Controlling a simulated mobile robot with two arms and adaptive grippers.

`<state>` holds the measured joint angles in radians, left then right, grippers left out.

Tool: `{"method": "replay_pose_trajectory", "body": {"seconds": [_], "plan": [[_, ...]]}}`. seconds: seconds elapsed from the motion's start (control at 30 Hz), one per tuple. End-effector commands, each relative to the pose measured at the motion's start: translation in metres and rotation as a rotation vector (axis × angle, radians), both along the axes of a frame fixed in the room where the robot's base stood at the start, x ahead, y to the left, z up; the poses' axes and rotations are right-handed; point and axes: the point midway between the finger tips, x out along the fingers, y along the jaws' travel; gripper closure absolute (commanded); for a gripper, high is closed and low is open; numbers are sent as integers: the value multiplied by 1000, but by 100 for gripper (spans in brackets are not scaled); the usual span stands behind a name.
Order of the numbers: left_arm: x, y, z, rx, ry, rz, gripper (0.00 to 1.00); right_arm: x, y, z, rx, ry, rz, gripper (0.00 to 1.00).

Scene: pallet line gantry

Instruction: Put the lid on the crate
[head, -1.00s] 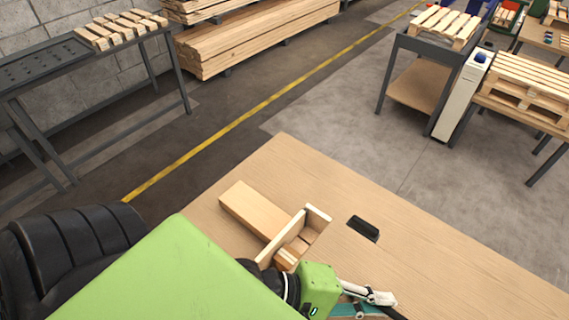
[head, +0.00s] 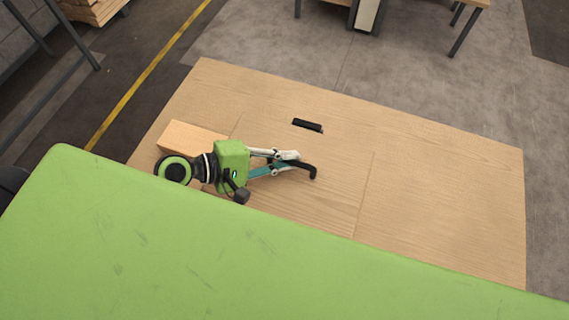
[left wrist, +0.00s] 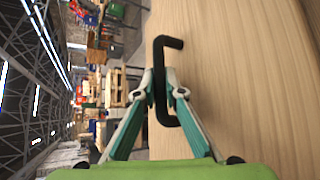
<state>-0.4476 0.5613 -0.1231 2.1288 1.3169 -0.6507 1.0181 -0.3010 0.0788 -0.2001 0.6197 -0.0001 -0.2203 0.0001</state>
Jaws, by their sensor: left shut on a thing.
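My left gripper (head: 298,165) is shut on a black bent handle (head: 312,172). The left wrist view shows the handle (left wrist: 160,85) between the fingertips (left wrist: 164,92), standing against a pale wooden surface. Around it in the head view, faint edges outline a flat wooden panel (head: 335,200), which looks like the lid. It nearly matches the table in colour, so its height and tilt are hard to tell. I cannot make out the crate now; the panel and my arm cover the spot where an open wooden box showed earlier. My right gripper is out of view.
The wooden table (head: 450,215) is clear on the right. A pale wooden block (head: 185,138) lies at its left, beside my arm. A small black object (head: 307,125) lies just beyond the panel's far edge. A yellow floor line (head: 150,72) runs past the left.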

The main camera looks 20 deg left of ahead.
Motion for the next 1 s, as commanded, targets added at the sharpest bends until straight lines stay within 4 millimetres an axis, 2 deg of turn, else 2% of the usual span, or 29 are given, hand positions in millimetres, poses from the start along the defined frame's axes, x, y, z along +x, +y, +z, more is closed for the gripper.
{"method": "replay_pose_trajectory", "body": {"seconds": [0.13,0.33,0.87,0.9,0.93,0.97,1.0], "plan": [[7,8,-14,-3,0,3,100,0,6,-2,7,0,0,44],[6,7,-36,-3,-1,3,100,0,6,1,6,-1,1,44],[6,7,-47,0,-2,1,100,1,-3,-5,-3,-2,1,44],[5,7,-48,1,-1,0,88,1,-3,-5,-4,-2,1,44],[5,7,-47,1,-1,0,80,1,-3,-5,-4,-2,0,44],[5,7,-47,1,-1,0,73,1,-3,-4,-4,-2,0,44],[5,7,-47,1,-1,0,73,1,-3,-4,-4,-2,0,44]]}}
